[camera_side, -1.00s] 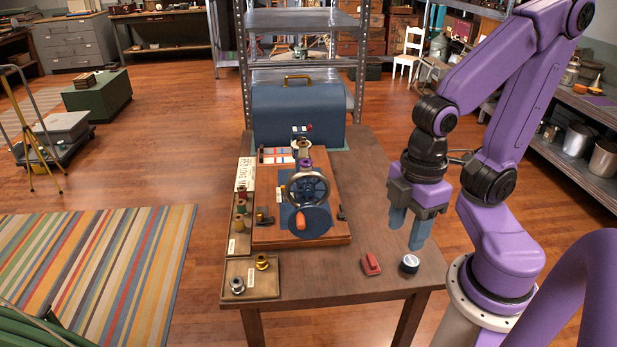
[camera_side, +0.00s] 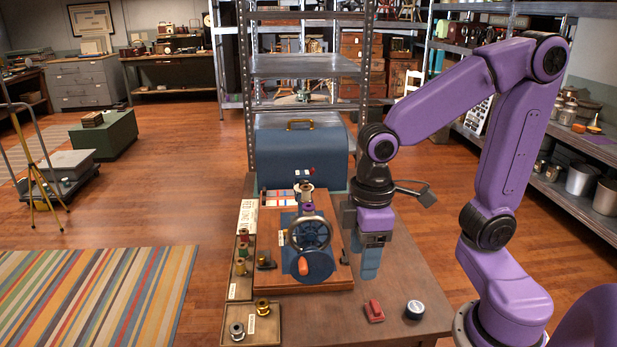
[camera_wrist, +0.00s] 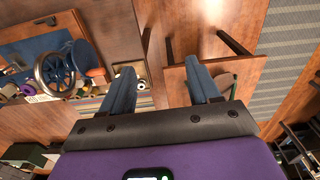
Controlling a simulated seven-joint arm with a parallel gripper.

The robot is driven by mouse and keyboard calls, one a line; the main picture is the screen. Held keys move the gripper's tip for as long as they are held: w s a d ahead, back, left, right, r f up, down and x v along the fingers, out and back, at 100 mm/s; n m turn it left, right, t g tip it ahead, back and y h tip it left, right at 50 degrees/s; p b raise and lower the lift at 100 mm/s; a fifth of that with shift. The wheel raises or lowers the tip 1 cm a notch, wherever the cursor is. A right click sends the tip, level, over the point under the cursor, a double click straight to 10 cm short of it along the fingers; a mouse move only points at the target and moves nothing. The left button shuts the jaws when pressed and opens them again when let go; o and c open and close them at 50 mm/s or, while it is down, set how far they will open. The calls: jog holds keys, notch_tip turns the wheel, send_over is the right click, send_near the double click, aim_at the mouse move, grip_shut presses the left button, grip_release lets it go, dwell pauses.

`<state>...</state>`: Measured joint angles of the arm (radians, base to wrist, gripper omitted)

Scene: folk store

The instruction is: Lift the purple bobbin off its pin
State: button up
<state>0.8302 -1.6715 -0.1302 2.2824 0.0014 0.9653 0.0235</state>
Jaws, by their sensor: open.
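A sewing machine with a handwheel (camera_side: 310,234) stands on a wooden base (camera_side: 335,277) on the table. A small purple bobbin (camera_side: 308,207) shows on top of the machine, just behind the wheel; the pin under it is too small to make out. A brownish spool (camera_side: 306,189) shows just behind it. My gripper (camera_side: 370,264) points down to the right of the machine, apart from it and empty. In the wrist view my gripper (camera_wrist: 160,70) has its two blue fingers spread apart, and the handwheel (camera_wrist: 56,74) is at the left.
A tray of coloured spools (camera_side: 240,265) and a tray with two bobbins (camera_side: 252,325) lie left of the machine. A blue case (camera_side: 300,160) stands behind it.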

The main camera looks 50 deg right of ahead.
jog(key=w+d+m, duration=0.1)
jog(key=w+m, duration=0.3)
jog(key=w, duration=0.6)
jog(key=m, duration=0.8)
send_over(308, 203)
jog(key=s+a, duration=0.1)
jog(key=f, duration=0.1)
jog(key=shift+f, duration=5)
jog(key=c, duration=0.6)
jog(key=shift+c, duration=0.3)
jog(key=shift+r, duration=2.7)
